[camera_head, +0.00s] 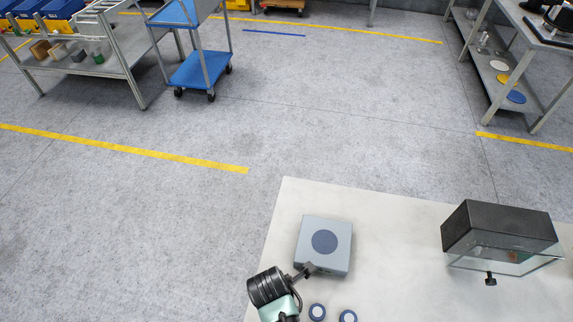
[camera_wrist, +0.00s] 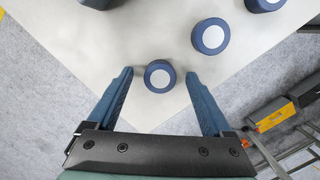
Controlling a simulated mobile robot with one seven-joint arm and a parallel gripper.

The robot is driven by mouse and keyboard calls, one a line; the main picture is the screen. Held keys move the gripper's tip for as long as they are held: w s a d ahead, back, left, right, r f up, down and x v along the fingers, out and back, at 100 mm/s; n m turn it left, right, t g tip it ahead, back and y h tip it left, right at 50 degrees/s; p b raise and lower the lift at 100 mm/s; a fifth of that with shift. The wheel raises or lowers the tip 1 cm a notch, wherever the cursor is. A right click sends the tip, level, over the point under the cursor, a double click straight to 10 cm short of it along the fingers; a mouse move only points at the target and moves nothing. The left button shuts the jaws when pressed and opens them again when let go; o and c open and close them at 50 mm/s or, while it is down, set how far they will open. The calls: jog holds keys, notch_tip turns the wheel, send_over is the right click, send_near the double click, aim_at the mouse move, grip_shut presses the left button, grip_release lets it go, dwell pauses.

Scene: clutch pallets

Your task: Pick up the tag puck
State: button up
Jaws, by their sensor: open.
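Several round dark blue pucks with white tops lie on the pale tabletop. In the wrist view, one puck (camera_wrist: 160,76) appears between my gripper's fingertips (camera_wrist: 158,73), with a gap on each side. I cannot tell how far below the fingertips it lies. A second puck (camera_wrist: 210,36) is beyond it to the right, and a third (camera_wrist: 265,4) is at the top edge. My gripper is open and holds nothing. In the head view, two pucks (camera_head: 317,312) (camera_head: 348,316) show at the bottom edge, right of my arm. I cannot tell which is the tag puck.
A grey box with a dark blue disc (camera_head: 309,228) sits on the pale table (camera_head: 400,220), close to my arm. A black-topped glass case (camera_head: 500,228) stands to the right. The table between them is clear. A blue cart (camera_head: 200,70) and shelves stand further off.

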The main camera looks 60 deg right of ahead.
jog(key=shift+c, duration=0.2)
grip_shut()
dwell(0.3)
